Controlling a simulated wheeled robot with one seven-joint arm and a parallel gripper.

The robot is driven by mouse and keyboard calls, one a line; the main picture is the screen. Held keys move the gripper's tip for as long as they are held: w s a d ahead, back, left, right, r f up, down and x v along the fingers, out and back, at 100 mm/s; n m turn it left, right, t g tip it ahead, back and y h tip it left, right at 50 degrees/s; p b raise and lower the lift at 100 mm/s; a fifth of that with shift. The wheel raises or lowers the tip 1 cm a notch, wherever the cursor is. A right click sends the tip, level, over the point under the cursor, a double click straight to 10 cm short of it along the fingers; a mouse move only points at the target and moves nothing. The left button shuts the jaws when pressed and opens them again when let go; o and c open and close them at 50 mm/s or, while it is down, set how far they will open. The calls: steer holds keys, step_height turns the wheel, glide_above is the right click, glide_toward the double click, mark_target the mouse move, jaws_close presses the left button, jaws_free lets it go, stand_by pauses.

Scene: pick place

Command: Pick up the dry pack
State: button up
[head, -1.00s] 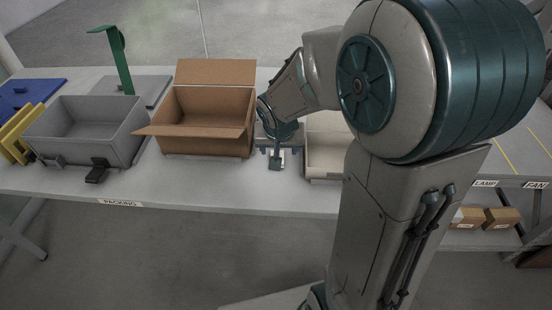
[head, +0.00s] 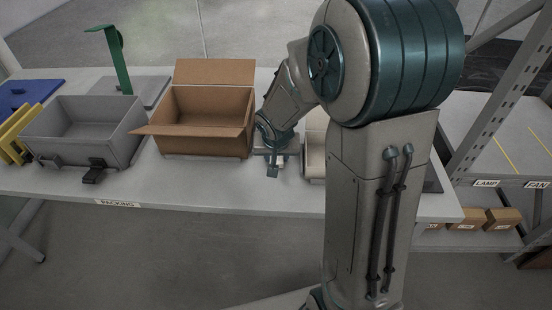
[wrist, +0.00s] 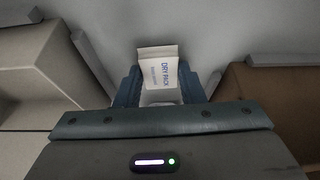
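The dry pack (wrist: 158,67) is a small white packet with blue lettering. In the wrist view it sits between the two blue-grey fingers of my gripper (wrist: 160,84). The fingers lie against both of its sides, and its top edge reaches past the fingertips. In the head view my gripper (head: 272,170) points down over the table, just right of the cardboard box. The pack cannot be made out there.
The open cardboard box (head: 205,120) stands left of my gripper. A grey bin (head: 85,130) is further left, with yellow and blue items beyond. A pale bin (head: 314,150) stands close on the right, partly hidden by my arm. Shelving (head: 500,90) stands at the right.

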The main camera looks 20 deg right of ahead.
steer(key=shift+c, duration=1)
steer(key=shift+r, duration=0.1)
